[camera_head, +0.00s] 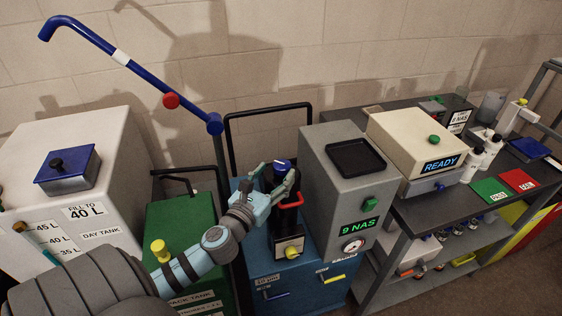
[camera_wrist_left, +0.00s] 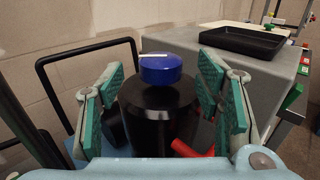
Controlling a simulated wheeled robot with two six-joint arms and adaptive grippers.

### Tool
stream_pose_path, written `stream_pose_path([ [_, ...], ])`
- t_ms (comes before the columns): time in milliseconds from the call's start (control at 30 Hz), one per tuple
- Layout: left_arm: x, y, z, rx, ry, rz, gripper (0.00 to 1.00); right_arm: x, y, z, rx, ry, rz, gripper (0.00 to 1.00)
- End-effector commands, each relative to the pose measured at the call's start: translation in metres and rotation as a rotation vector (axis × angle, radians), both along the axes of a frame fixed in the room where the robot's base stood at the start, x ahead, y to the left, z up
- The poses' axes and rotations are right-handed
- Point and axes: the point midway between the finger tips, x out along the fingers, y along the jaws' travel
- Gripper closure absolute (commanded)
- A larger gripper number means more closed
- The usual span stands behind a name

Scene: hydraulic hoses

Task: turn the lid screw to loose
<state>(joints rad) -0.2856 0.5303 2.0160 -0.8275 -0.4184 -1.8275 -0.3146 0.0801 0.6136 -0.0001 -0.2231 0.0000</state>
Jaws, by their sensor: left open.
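The blue lid screw (camera_head: 282,162) sits on top of a black cylindrical housing (camera_head: 281,220) on the blue cart. In the left wrist view, the lid screw (camera_wrist_left: 160,70) has a white line across its top, lying nearly level from left to right. My left gripper (camera_head: 276,176) is open, with one finger on each side of the housing. In the left wrist view, its green-padded fingers (camera_wrist_left: 160,98) stand apart from the blue screw, with gaps on both sides. My right gripper is not in view.
A red handle (camera_head: 292,202) juts from the housing. A grey box (camera_head: 350,195) reading "9 NAS", with a black tray (camera_head: 355,157) on top, stands close on the right. A black frame handle (camera_head: 268,110) rises behind. A green tank (camera_head: 180,240) stands left.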

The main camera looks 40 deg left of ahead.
Motion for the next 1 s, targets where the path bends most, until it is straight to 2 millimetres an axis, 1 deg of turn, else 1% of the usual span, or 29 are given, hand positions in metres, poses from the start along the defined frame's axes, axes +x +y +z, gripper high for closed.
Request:
stream_pose_path([
  [33, 0.009, 0.002, 0.003, -0.003, -0.003, 0.003, 0.41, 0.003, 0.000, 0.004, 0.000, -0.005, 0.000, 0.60],
  [100, 0.020, 0.005, 0.003, -0.003, -0.002, 0.003, 0.41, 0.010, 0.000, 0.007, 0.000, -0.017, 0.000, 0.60],
  [200, 0.031, 0.007, 0.002, -0.003, -0.001, 0.003, 0.41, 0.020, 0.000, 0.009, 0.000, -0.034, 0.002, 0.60],
  [367, 0.039, 0.008, 0.000, -0.001, 0.001, 0.002, 0.41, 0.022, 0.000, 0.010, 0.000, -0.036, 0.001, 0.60],
  [567, 0.039, 0.008, 0.000, -0.001, 0.001, 0.001, 0.41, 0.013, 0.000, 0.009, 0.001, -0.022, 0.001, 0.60],
  [667, 0.039, 0.008, 0.000, -0.001, 0.001, 0.002, 0.55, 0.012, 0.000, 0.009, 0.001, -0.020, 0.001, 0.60],
  [800, 0.038, 0.008, 0.000, -0.001, 0.001, 0.002, 0.78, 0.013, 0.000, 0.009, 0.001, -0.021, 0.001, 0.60],
  [867, 0.038, 0.008, 0.000, -0.002, 0.001, 0.002, 0.87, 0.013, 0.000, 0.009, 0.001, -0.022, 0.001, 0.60],
  [900, 0.038, 0.008, 0.000, -0.002, 0.001, 0.002, 0.90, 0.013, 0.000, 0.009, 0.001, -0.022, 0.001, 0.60],
  [1000, 0.038, 0.008, 0.000, -0.002, 0.001, 0.005, 0.90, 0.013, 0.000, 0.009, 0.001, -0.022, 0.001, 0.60],
])
